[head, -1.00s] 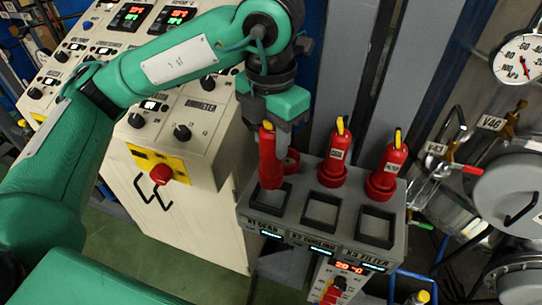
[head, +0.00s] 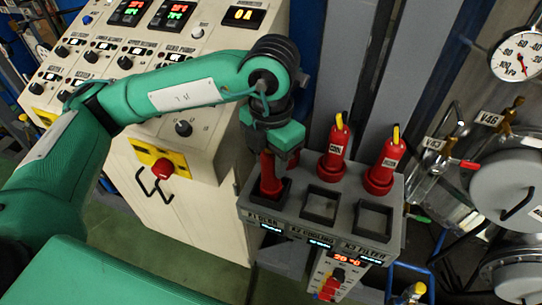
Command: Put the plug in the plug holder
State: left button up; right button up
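A red plug (head: 268,174) stands upright at the left front square socket of the grey plug holder (head: 287,216). Its lower end is down at the socket's dark rim, and how deep it sits cannot be seen. My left gripper (head: 279,158) comes from above and is shut on this plug, hiding its top. Two other red plugs with yellow tips, a middle one (head: 334,160) and a right one (head: 382,170), stand at the back of the holder. The middle square socket (head: 320,204) and right square socket (head: 372,220) in front of them are empty. My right gripper is not in view.
A cream control console (head: 200,150) with knobs and a red emergency button (head: 163,168) stands left of the holder. Valves, a pressure gauge (head: 516,54) and steel vessels (head: 508,182) crowd the right. A switch box (head: 335,275) is below the holder.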

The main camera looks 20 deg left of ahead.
pick_arm(q)
jog(key=o, duration=0.4)
jog(key=shift+o, duration=0.2)
jog(key=shift+r+p, duration=0.25)
jog(key=shift+p, duration=0.1)
jog(key=shift+r+b, duration=0.25)
jog(key=shift+b, duration=0.05)
notch_tip(320, 180, up, 10)
jog(key=shift+f+b, duration=0.2)
jog(key=shift+b, duration=0.85)
jog(key=shift+r, duration=0.85)
